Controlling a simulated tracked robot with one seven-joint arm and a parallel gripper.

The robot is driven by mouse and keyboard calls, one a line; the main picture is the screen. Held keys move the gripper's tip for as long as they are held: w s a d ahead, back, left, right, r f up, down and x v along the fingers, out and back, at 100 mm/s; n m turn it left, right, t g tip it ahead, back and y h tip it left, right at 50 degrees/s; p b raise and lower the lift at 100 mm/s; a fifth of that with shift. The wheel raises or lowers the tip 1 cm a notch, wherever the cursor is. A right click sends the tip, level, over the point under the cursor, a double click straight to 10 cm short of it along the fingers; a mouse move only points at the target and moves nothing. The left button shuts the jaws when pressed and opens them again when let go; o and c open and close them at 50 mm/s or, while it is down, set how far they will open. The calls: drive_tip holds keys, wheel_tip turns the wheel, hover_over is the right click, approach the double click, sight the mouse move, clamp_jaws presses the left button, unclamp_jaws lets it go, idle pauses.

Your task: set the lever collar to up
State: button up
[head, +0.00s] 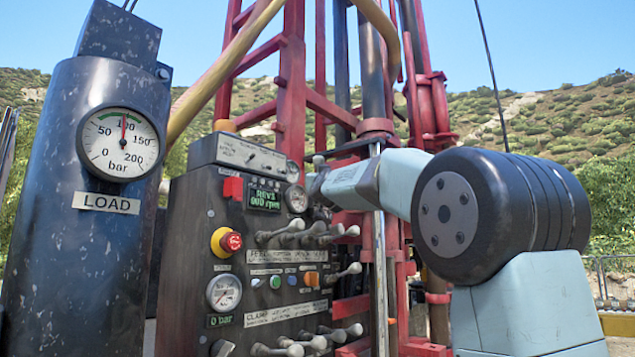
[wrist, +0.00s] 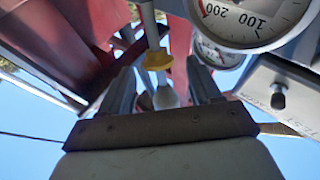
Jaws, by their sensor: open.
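The lever shows in the wrist view as a pale metal rod with a pale rounded knob (wrist: 166,97) at its near end. A yellow collar (wrist: 157,60) sits around the rod a short way beyond the knob, with a small gap between them. My gripper (wrist: 160,68) is open. Its two fingers stand on either side of the lever, apart from the collar, with the knob between them nearer the palm. In the head view my arm's end reaches the upper right of the control console (head: 250,220); the collar cannot be made out there.
Red mast framework (head: 292,90) stands behind the console. More levers (head: 305,233) stick out below. A dark cylinder with a load gauge (head: 120,143) stands at left.

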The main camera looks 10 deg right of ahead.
drive_tip(key=w, duration=0.3)
drive_tip(key=shift+w+d, duration=0.15)
drive_tip(key=shift+d, duration=0.05)
drive_tip(key=shift+w+r, duration=0.2)
drive_tip(key=shift+w, duration=0.35)
clamp_jaws()
